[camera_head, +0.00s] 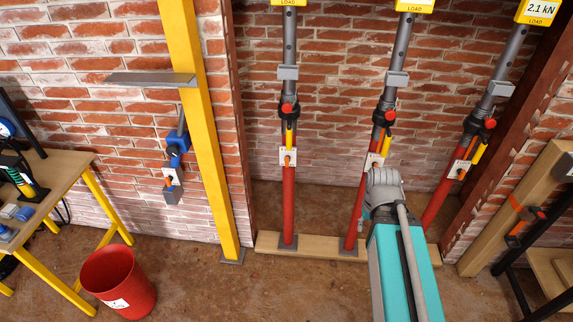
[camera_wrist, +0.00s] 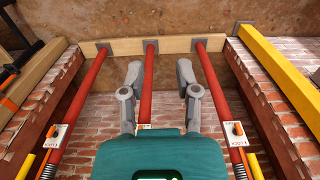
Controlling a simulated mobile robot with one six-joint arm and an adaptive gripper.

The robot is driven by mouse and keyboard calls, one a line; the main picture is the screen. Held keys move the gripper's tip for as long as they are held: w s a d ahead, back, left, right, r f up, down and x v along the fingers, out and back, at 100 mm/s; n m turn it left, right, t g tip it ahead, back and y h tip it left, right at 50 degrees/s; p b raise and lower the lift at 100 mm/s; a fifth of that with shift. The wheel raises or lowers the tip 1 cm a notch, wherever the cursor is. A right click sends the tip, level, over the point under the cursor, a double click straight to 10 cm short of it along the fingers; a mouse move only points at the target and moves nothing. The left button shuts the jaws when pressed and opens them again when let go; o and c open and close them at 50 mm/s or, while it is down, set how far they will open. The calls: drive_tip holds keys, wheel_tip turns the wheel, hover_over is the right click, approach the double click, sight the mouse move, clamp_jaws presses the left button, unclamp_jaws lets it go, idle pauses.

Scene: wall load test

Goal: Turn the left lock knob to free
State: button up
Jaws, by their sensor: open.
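Three red props stand on a wooden sill. The left prop (camera_head: 289,205) carries a white plate with an orange lock knob (camera_head: 288,158), which looks roughly upright.
The middle prop's plate (camera_head: 374,161) and the right prop's plate (camera_head: 459,169) have similar orange knobs. A yellow post (camera_head: 205,130) stands left of the props. A red bucket (camera_head: 118,284) and a workbench (camera_head: 50,180) are further left. Floor before the left prop is clear.

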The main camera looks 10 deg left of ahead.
drive_tip(key=shift+o, duration=0.8)
drive_tip(key=shift+f, duration=0.1)
drive_tip(key=w+f+n+t+h+b, duration=0.35)
drive_tip(key=w+f+n+b, duration=0.25)
drive_tip(key=w+b, duration=0.25)
drive_tip(key=n+t+y+b, duration=0.4)
drive_tip(key=n+t+b, duration=1.1)
drive_tip(key=n+b, duration=1.15)
approach(287, 160)
drive_tip(key=s+n+p, duration=0.3)
drive_tip(key=n+p, duration=0.1)
drive_tip(key=shift+w+a+r+m+g+h, duration=0.1)
drive_tip(key=shift+a+r+m+g+h, duration=0.05)
drive_tip(key=shift+a+m+g+h, duration=0.1)
drive_tip(key=shift+w, duration=0.1)
drive_tip(key=w, duration=1.3)
drive_tip(key=shift+w, duration=0.3)
